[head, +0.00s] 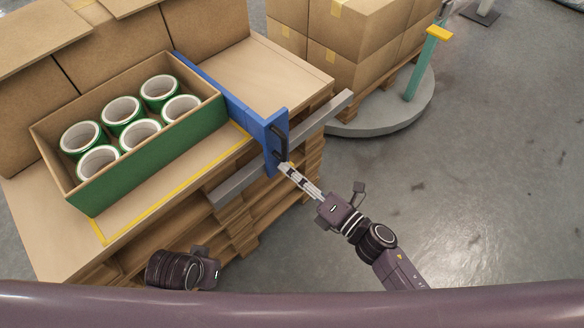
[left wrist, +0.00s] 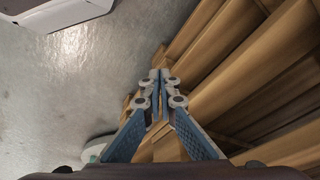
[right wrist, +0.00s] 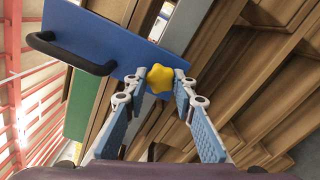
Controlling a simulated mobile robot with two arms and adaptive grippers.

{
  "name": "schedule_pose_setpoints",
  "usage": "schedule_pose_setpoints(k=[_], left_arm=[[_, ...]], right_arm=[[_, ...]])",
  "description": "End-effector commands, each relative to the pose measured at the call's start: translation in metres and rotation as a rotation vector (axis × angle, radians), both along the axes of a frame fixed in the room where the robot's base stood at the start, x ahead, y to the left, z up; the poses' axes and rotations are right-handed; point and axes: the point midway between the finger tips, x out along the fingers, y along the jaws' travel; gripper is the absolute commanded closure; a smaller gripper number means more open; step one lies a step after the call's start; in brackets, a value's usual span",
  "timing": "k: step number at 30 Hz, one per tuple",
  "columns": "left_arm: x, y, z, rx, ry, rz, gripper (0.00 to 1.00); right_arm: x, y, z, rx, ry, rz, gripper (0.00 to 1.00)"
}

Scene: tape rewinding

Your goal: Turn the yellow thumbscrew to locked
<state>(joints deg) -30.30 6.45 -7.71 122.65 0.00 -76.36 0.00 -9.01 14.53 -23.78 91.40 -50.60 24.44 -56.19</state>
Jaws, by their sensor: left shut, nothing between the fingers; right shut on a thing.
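The yellow thumbscrew (right wrist: 159,78) is a lobed knob at the lower edge of the blue stop plate (right wrist: 112,40) in the right wrist view. My right gripper (right wrist: 160,84) is shut on it, one fingertip at each side. In the head view my right gripper (head: 284,168) reaches the near end of the blue stop (head: 274,138), and its tip mostly hides the screw. I cannot tell whether the screw is locked. My left gripper (left wrist: 160,76) is shut and empty, away from the stop, low beside the pallet's wooden boards.
A black handle (head: 279,143) stands out from the stop beside my right gripper. A grey rail (head: 318,119) runs along the table edge. A green-sided box (head: 160,159) with several tape rolls stands left of the stop. Open floor lies to the right.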

Motion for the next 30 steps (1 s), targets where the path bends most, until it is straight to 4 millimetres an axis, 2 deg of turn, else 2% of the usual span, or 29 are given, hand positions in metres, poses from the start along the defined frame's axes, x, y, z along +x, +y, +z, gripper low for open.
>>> schedule_pose_setpoints(k=[8, 18, 24, 30], left_arm=[[-0.006, 0.0, -0.054, 0.002, 0.033, -0.005, 1.0], [-0.03, 0.002, -0.116, 0.005, 0.068, -0.011, 1.0], [-0.047, 0.004, -0.143, 0.007, 0.084, -0.015, 1.0], [-0.064, 0.007, -0.163, 0.008, 0.097, -0.018, 1.0]], right_arm=[[0.001, -0.001, 0.003, 0.185, 0.187, -0.002, 1.0], [0.001, -0.001, 0.004, 0.412, 0.414, -0.003, 1.0], [0.001, -0.001, 0.003, 0.536, 0.539, -0.002, 1.0], [0.001, -0.001, 0.003, 0.638, 0.64, -0.003, 1.0]])
